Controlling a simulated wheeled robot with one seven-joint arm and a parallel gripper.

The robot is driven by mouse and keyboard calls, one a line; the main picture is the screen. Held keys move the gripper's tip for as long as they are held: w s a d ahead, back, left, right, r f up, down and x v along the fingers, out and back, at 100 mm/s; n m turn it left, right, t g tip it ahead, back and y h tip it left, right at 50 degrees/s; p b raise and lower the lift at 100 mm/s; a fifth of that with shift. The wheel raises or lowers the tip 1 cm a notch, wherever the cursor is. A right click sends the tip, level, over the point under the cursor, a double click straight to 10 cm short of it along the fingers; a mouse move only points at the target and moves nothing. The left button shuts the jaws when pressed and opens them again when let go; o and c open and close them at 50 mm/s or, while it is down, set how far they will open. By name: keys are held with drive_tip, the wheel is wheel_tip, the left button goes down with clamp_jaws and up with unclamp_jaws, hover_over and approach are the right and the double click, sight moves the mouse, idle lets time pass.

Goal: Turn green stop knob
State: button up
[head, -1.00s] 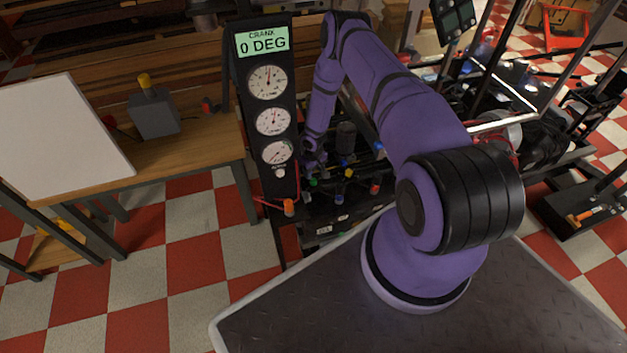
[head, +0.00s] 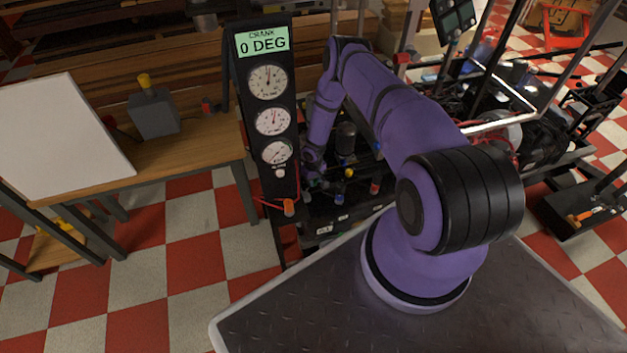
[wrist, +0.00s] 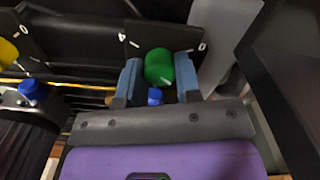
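The green stop knob (wrist: 159,66) is round and shows in the wrist view between the two blue-grey fingertips of my gripper (wrist: 159,72). One finger stands on each side of it, very close. I cannot tell whether they touch it. A small blue part (wrist: 155,96) shows just below the knob, also between the fingers. In the head view my gripper (head: 317,182) is low among the small knobs right of the gauge panel, and the green knob is mostly hidden there.
A blue knob (wrist: 33,90) and a yellow knob (wrist: 7,52) lie to the left in the wrist view. The gauge panel (head: 270,120) reads CRANK 0 DEG and stands close beside my forearm. An orange-tipped part (head: 289,207) sits at its foot.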

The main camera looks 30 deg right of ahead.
drive_tip(key=shift+c, duration=0.4)
drive_tip(key=shift+n, duration=0.8)
drive_tip(key=o, duration=0.9)
wheel_tip(320, 180, up, 11)
drive_tip(key=shift+f, duration=0.1)
